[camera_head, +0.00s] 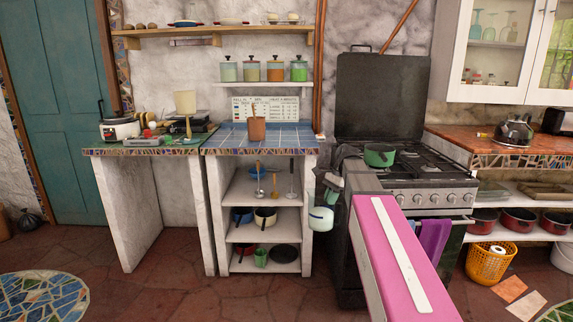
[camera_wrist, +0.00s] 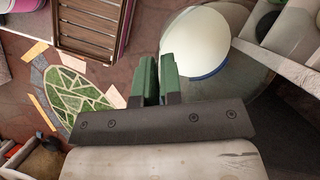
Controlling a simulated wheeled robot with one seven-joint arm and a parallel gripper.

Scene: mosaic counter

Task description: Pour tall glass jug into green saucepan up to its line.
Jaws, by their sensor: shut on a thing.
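The green saucepan (camera_head: 380,155) stands on the stove top at its front left. Its inside and any line in it cannot be made out. My gripper (camera_head: 331,193) is in front of the stove's left side, lower than the saucepan and to its left. It is shut on what looks like the glass jug (camera_head: 321,219), a pale, rounded vessel with a thin blue band. In the wrist view my gripper's green fingers (camera_wrist: 158,68) are close together, and the pale jug (camera_wrist: 195,42) shows just right of them. The grip point itself is hidden.
The stove (camera_head: 430,195) has a raised black lid. A blue-tiled counter (camera_head: 285,130) left of it bears a wooden utensil holder (camera_head: 257,128), with pots on shelves below. A kettle (camera_head: 514,132) stands on the right counter. Open floor (camera_head: 180,285) lies at the front left.

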